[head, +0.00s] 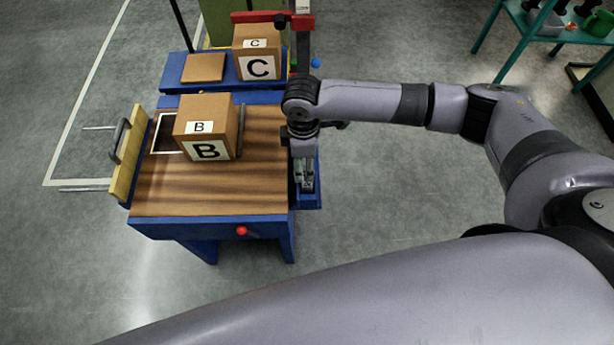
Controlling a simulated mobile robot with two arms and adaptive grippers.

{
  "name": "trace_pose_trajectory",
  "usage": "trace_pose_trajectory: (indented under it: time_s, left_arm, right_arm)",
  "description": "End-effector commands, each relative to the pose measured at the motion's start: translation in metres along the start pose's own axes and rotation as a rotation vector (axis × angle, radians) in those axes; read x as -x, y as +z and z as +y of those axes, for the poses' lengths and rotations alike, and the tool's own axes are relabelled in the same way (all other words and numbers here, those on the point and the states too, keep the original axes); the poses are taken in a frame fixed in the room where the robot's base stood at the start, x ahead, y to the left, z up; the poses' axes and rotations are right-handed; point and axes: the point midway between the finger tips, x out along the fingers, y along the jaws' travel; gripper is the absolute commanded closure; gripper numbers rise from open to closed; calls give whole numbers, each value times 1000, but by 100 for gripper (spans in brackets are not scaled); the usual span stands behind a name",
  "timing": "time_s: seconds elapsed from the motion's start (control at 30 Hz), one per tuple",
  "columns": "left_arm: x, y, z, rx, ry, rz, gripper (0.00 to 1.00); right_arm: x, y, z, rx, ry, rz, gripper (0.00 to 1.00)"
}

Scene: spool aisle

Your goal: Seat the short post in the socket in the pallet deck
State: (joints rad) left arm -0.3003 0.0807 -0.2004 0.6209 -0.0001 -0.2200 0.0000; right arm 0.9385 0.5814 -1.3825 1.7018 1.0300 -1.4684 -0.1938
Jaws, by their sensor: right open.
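My right gripper (305,178) is open and points down beside the right edge of the blue-framed table with the striped wooden top (200,193). I see nothing between its fingers. I cannot pick out the short post, the socket or a pallet deck with certainty. A white-edged dark opening (163,133) shows in the wooden top, partly hidden behind the cardboard box marked B (207,127). My left gripper is not in view.
Behind is a blue platform (205,87) with a box marked C (257,52) and a flat brown block (203,68). A red bar (272,17) stands above it. A yellow board with a handle (128,155) edges the table's left. Grey floor (390,200) is open to the right.

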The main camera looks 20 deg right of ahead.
Motion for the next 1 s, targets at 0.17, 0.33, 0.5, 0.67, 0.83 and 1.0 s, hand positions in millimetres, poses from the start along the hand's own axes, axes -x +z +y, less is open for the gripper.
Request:
trace_pose_trajectory:
  time_s: [0.17,0.33,0.5,0.67,0.83,1.0]
  left_arm:
    - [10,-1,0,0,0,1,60]
    - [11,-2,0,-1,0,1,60]
    - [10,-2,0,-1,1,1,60]
    - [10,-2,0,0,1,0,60]
    - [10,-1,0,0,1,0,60]
    - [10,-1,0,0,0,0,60]
  right_arm:
    - [-26,2,0,-2,-2,-3,52]
    - [-39,2,0,0,-1,-1,52]
    - [-39,2,0,0,-1,0,52]
    - [-39,2,0,0,0,0,60]
    - [-39,2,0,-1,0,-1,72]
    - [-39,2,0,-1,0,-1,83]
